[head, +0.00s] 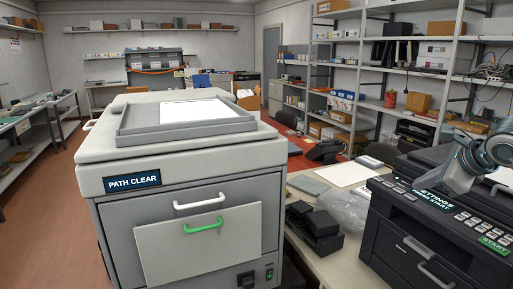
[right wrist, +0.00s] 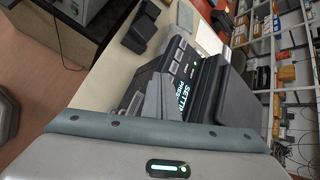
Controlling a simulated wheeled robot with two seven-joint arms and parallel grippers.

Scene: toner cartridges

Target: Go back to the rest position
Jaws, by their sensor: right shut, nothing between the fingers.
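My right gripper (head: 430,186) is at the right of the head view, over the control panel of a black printer (head: 405,238). Its fingers are shut with nothing between them. In the right wrist view the closed grey fingers (right wrist: 160,96) stand in front of the printer's display (right wrist: 180,98), partly covering it. Whether the fingertips touch the panel cannot be told. The display's text is partly hidden and reads "...ETTINGS" and "PRESS START". A green START button (head: 493,245) lies at the panel's right. My left gripper is not in view.
A large grey machine (head: 190,200) with a "PATH CLEAR" display (head: 132,181) and a green drawer handle (head: 204,226) stands at centre left. A light table (head: 335,235) holds a black device (head: 315,230) and a clear plastic bag (head: 343,208). Shelves (head: 385,60) line the back right. Open floor shows at left.

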